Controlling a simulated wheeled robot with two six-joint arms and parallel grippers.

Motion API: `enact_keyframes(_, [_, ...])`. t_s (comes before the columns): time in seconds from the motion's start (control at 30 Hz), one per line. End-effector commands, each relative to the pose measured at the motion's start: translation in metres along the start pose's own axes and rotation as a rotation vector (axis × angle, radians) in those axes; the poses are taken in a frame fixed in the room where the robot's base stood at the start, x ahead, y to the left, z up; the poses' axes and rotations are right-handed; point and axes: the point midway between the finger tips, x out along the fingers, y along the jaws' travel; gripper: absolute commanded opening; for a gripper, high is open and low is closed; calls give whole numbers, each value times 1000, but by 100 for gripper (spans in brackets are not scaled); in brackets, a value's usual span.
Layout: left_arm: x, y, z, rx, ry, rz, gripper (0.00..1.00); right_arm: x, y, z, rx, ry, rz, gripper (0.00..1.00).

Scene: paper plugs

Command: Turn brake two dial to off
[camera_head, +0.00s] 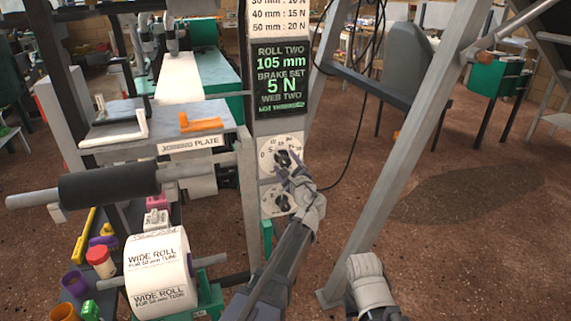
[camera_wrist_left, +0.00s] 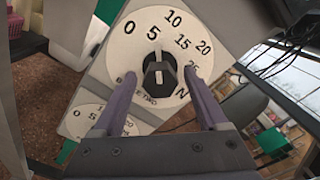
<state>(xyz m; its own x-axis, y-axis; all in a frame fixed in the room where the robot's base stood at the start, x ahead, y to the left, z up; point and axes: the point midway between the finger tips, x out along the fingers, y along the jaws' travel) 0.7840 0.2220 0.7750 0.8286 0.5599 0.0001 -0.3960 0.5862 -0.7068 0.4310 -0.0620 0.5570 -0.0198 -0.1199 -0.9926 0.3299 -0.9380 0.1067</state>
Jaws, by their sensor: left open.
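The brake two dial (camera_head: 283,157) is a round white plate with numbers from 0 upward and a dark knob, on the grey post. In the left wrist view, the dial plate (camera_wrist_left: 125,50) carries "TWO" lettering, and its black knob (camera_wrist_left: 158,72) seems to point up toward 5. My left gripper (camera_head: 287,163) is at this dial in the head view. In the left wrist view, its two purple-grey fingers (camera_wrist_left: 155,100) are spread, one on each side of the knob, with gaps between. The fingertips partly cover the plate.
A second, lower dial (camera_head: 277,201) sits just below; it also shows in the left wrist view (camera_wrist_left: 85,122). A screen (camera_head: 282,82) above reads "BRAKE SET 5 N". A joining plate (camera_head: 160,130) and wide roll (camera_head: 157,265) are left. A slanted grey post (camera_head: 400,165) is right.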

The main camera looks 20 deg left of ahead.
Motion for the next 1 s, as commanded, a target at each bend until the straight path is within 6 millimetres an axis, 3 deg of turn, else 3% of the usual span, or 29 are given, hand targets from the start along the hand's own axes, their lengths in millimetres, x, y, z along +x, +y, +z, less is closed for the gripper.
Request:
enact_keyframes(0.37, [4,0,0,0,0,0,73,0,0,0,0,0,0,50])
enact_keyframes(1.0, [4,0,0,-1,0,0,1,0,0,0,0,0,0,50])
